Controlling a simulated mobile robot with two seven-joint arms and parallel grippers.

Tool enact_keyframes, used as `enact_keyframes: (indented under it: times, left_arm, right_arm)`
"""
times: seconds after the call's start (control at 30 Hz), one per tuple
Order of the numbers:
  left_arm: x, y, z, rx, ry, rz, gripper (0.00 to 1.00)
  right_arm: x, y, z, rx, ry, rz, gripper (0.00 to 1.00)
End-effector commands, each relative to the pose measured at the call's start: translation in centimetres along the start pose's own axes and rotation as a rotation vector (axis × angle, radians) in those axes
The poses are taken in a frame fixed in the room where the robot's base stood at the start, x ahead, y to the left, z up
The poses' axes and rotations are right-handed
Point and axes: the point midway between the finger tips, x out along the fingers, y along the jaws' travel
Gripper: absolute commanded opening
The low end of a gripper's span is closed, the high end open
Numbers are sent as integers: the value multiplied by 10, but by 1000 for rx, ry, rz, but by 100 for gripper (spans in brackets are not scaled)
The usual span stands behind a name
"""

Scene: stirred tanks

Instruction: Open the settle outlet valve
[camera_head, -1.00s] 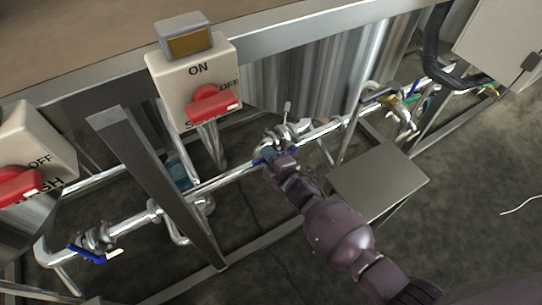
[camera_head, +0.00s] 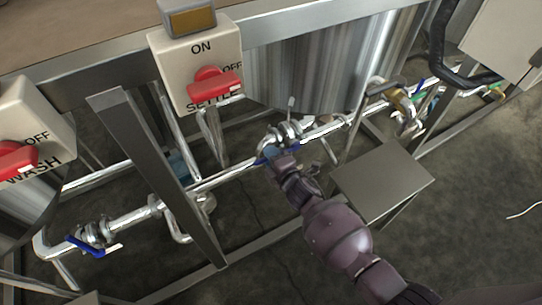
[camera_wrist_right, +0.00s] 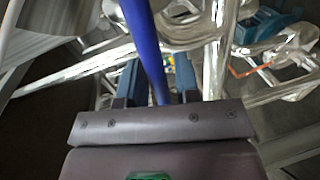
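In the right wrist view the blue handle (camera_wrist_right: 147,38) runs down between the two blue-grey fingers of my right gripper (camera_wrist_right: 157,78). The fingers stand apart, with a visible gap beside the handle, so the gripper looks open around it. The fingertips are partly hidden in the head view. My left gripper is not in view.
The settle switch box (camera_head: 197,70) with a red knob is above the valve. The wash switch box (camera_head: 30,135) is at left, with another blue-handled valve (camera_head: 88,246) below it. A slanted steel leg (camera_head: 155,180) and a flat metal plate (camera_head: 383,181) flank my right arm.

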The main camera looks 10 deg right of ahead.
Motion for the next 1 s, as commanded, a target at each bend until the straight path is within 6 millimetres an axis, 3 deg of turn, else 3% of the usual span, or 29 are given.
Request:
enact_keyframes:
  times: [0.07,0.47,0.67,1.0]
  left_arm:
    - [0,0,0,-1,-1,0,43]
    - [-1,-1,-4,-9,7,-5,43]
    - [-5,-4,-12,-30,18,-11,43]
    - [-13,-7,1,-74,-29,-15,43]
  right_arm:
    - [0,0,0,0,0,1,42]
    - [-5,4,0,0,0,4,42]
    - [-28,8,0,-2,-1,8,42]
    - [-80,7,0,-2,-1,8,42]
